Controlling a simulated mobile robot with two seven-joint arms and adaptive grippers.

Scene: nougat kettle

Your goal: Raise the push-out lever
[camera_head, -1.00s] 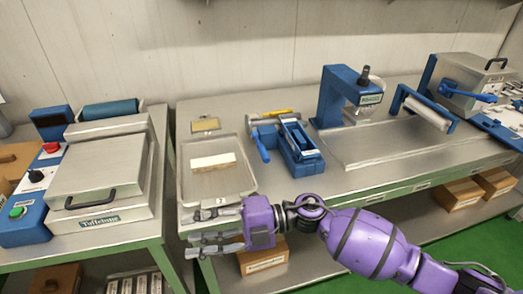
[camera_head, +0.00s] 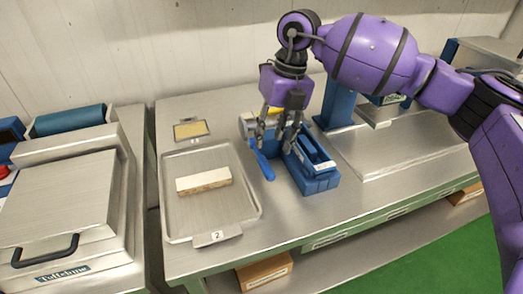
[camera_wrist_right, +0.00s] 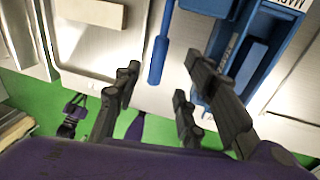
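The push-out lever (camera_head: 262,161) is a blue bar on the left side of a blue benchtop device (camera_head: 315,165). It slants down towards the table front in the head view. In the right wrist view the lever (camera_wrist_right: 158,55) hangs between the fingers' directions, with the device (camera_wrist_right: 245,50) to its right. My right gripper (camera_head: 277,143) points down above the device and lever. Its fingers (camera_wrist_right: 165,95) are apart with nothing between them; I see no clear contact with the lever. A small purple and dark part (camera_wrist_right: 72,115), perhaps my left gripper, shows low in the wrist view.
A metal tray (camera_head: 250,205) holding a pale bar (camera_head: 204,180) lies left of the device. A small yellowish plate (camera_head: 190,130) lies behind it. A blue press frame (camera_head: 338,106) stands right of the device. A steel-lidded machine (camera_head: 60,215) stands far left.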

